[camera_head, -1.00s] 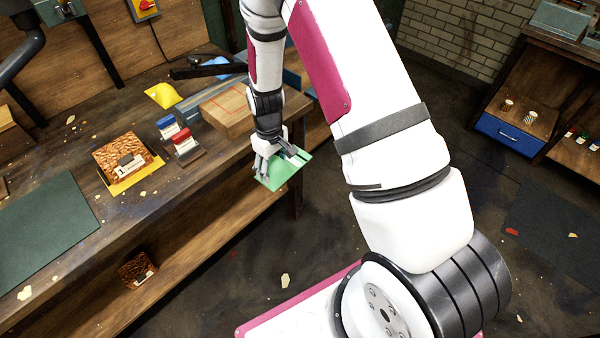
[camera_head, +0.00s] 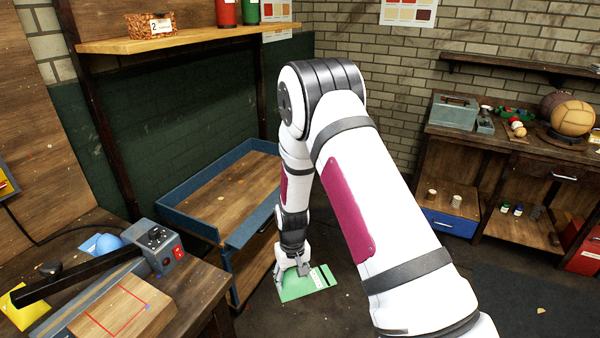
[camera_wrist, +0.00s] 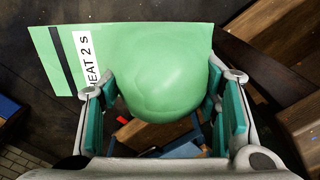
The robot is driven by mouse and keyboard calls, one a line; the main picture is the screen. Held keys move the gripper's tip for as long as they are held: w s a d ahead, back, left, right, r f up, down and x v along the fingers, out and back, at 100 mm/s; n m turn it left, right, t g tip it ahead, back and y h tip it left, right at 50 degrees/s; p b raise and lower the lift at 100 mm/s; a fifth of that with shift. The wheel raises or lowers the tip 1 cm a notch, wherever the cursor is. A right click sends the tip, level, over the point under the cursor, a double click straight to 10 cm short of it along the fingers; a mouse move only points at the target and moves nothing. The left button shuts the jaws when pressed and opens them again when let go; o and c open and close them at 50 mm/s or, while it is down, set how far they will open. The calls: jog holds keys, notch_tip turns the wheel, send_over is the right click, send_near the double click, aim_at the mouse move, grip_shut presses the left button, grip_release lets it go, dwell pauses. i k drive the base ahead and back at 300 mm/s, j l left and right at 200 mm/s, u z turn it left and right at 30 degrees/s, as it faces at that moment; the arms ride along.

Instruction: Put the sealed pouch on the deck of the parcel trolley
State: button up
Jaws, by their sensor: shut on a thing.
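The sealed pouch (camera_head: 308,287) is flat and green, with a white label and a dark stripe. My gripper (camera_head: 291,273) is shut on it and holds it in the air, over the floor to the right of the trolley. In the wrist view the pouch (camera_wrist: 150,70) bulges between the two teal-padded fingers, and part of its label text can be read. The parcel trolley (camera_head: 183,187) has a wooden deck with a raised blue rim and stands left of my gripper. Its visible deck is bare.
A workbench (camera_head: 195,318) fills the lower left, with a wooden block (camera_head: 125,305), a grey control box (camera_head: 157,245) and a yellow piece (camera_head: 30,308). A shelf (camera_head: 150,42) hangs above the trolley. Another bench (camera_head: 470,140) with balls stands at the right. Floor shows between.

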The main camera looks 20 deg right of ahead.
aim_at(254, 179)
jog(key=i+l+z, duration=0.2)
jog(key=z, duration=0.2)
jog(key=i+l+z, duration=0.1)
jog(key=i+z, duration=0.15)
jog(key=z, duration=0.2)
jog(key=i+z, duration=0.2)
jog(key=z, duration=0.2)
jog(key=i+u, duration=0.1)
jog(key=i, duration=0.3)
jog(key=i+l+u, duration=0.1)
jog(key=i, duration=0.3)
jog(key=i+j+u, duration=0.15)
jog(key=i+u, duration=0.55)
jog(key=u, duration=0.15)
jog(key=i+l+u, duration=0.1)
jog(key=i+u, duration=0.35)
jog(key=i+l+u, duration=0.2)
jog(key=u, duration=0.25)
